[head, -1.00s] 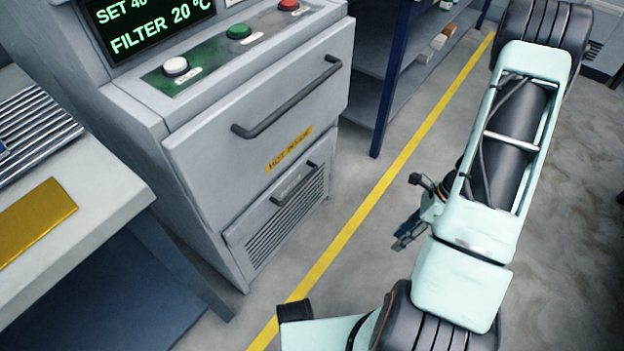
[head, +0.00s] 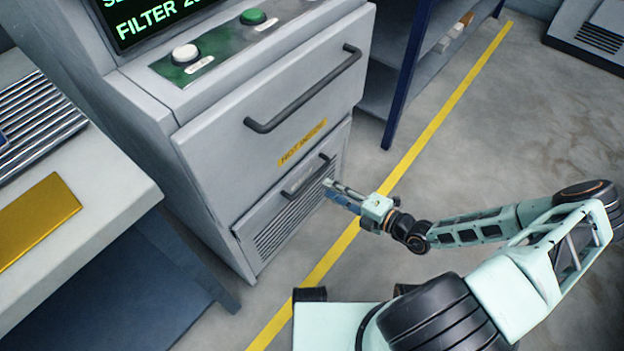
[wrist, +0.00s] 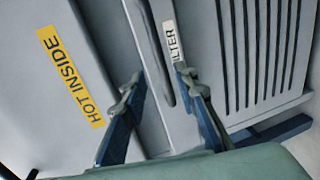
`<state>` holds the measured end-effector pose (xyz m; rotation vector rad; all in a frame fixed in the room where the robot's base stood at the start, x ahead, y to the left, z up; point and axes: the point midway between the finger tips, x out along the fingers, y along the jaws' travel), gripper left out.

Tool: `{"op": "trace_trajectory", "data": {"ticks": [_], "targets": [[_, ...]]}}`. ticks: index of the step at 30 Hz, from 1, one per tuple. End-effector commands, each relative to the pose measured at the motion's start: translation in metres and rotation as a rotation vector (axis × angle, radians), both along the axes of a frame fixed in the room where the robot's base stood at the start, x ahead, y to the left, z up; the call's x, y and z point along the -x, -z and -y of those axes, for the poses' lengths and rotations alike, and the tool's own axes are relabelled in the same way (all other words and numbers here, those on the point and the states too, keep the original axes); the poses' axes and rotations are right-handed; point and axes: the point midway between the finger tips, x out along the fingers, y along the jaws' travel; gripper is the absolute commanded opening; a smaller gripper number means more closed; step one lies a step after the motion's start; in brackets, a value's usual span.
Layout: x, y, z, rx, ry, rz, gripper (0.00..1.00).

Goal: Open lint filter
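The lint filter (head: 246,226) is the grey vented panel low on the machine's front, and it is shut. Its dark bar handle (head: 306,178) runs along the panel's upper part. In the wrist view the handle (wrist: 150,45) appears as a slanting bar beside a white FILTER label (wrist: 173,45), with vent slots (wrist: 265,50) to the right. My gripper (head: 330,190) is just in front of the panel's right part, near the handle. In the wrist view my gripper (wrist: 159,80) is open, its fingertips on either side of the handle's line. I cannot tell whether they touch it.
Above the filter is a larger shut drawer (head: 225,140) with its own bar handle (head: 300,90) and a yellow HOT INSIDE label (head: 303,142). A table (head: 105,215) stands left of the machine. A shelf rack (head: 400,70) is behind.

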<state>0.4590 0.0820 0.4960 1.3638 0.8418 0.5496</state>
Motion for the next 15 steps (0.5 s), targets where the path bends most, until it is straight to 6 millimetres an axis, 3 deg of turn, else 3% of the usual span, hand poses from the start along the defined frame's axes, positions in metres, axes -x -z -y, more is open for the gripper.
{"op": "trace_trajectory", "data": {"ticks": [7,15], "targets": [[-0.028,0.012,-0.039,-0.001,-0.004,0.002,0.28],[-0.047,0.017,-0.062,0.003,-0.004,0.002,0.28]]}}
